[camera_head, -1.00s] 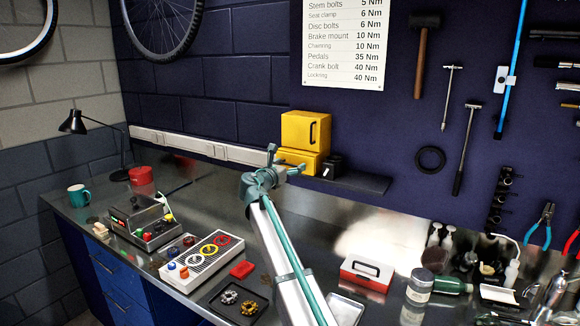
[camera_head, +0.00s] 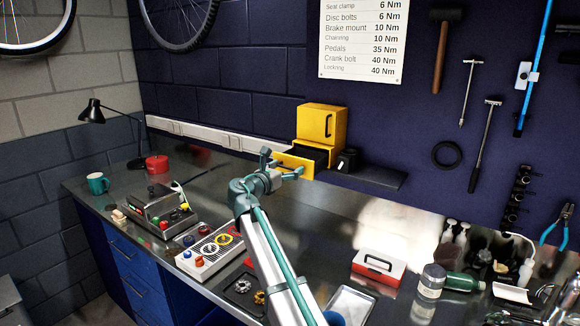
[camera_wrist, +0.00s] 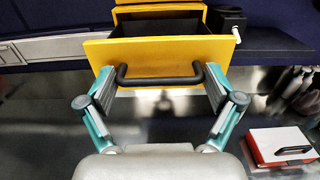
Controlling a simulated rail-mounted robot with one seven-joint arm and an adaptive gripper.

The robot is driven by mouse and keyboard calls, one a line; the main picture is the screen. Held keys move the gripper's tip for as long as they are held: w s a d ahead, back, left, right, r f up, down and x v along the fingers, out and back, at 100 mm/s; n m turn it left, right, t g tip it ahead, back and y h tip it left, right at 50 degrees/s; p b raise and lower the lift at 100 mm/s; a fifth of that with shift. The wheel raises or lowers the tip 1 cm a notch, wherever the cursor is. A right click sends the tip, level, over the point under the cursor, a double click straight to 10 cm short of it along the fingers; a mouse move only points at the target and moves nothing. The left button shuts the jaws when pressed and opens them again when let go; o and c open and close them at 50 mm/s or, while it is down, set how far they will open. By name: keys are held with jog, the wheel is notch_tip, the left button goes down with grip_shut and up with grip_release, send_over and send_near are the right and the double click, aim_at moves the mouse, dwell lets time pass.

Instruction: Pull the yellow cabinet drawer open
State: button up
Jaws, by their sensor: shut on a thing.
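The yellow cabinet (camera_head: 322,124) stands on a dark wall shelf, with an upper door that is closed and has a black handle. Its lower yellow drawer (camera_head: 296,164) is pulled out toward me, and the dark inside shows behind its front. In the wrist view the drawer front (camera_wrist: 160,50) spans the upper middle, with a black bar handle (camera_wrist: 160,80) across it. My gripper (camera_head: 281,170) is at the drawer front. In the wrist view its two fingers (camera_wrist: 160,82) are at the two ends of the handle, shut on it. The drawer looks empty where I can see in.
A black holder (camera_head: 347,160) stands right of the cabinet on the shelf (camera_head: 378,179). Below is the metal bench, with a red-and-white box (camera_head: 378,266) at right and a button panel (camera_head: 210,250) at left. Bench space under the drawer looks clear.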

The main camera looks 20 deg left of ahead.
jog(key=shift+d, duration=0.15)
jog(key=o, duration=1.4)
jog(key=shift+c, duration=0.2)
jog(key=s+a, duration=0.2)
jog(key=s, duration=0.9)
jog(key=shift+s, duration=0.4)
